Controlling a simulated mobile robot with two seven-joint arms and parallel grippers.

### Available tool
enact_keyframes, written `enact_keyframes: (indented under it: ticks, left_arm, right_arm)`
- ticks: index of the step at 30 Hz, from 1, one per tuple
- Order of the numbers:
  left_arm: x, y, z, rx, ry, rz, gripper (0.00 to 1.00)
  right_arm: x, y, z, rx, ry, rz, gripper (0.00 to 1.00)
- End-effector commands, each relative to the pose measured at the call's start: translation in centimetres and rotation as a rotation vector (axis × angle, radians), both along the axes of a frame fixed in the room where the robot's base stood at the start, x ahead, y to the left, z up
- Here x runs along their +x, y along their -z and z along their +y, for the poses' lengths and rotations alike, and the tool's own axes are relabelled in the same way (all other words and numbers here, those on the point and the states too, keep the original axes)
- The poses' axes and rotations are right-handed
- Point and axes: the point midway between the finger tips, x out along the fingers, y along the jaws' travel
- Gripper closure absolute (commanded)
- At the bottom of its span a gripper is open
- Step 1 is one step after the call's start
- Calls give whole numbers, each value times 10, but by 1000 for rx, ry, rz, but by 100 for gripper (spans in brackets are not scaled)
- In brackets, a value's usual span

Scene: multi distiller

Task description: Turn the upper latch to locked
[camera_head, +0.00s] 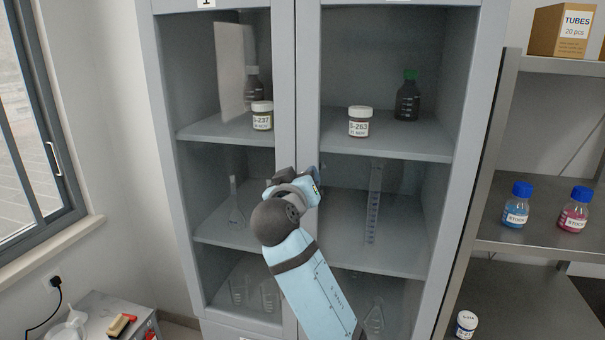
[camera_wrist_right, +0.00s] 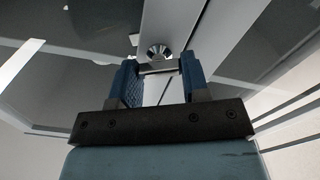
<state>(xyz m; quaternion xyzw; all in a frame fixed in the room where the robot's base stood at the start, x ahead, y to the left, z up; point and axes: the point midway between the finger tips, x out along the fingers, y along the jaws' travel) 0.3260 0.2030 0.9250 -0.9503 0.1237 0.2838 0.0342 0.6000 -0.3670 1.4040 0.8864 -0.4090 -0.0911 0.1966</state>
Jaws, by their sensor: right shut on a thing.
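A tall grey cabinet (camera_head: 308,90) with two glass doors stands in front of me. My right gripper (camera_head: 312,178) is at the middle seam where the doors meet. In the right wrist view, the blue fingers of my right gripper (camera_wrist_right: 160,78) are on either side of a metal latch (camera_wrist_right: 158,67), shut on its handle bar. The latch has a round shiny pivot and sits on the door frame. In the head view my wrist hides the latch. The exact turn of the latch is hard to tell. My left gripper is not in view.
Behind the glass, jars (camera_head: 360,121), bottles (camera_head: 407,97) and glassware stand on shelves. An open shelf at right holds a blue-capped bottle (camera_head: 516,205), a pink one (camera_head: 574,208) and a tubes box (camera_head: 563,31). A window (camera_head: 30,130) and low bench are at left.

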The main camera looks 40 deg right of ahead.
Motion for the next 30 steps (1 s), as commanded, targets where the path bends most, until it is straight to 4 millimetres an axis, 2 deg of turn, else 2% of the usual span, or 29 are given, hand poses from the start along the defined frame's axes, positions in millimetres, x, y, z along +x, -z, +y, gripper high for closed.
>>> enact_keyframes:
  ticks: [4,11,30]
  left_arm:
    - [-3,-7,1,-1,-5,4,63]
    - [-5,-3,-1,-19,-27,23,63]
    - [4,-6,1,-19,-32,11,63]
  right_arm:
    - [1,-1,1,-89,-1,106,81]
    - [1,0,1,-230,0,270,81]
    - [2,3,2,-604,-1,707,81]
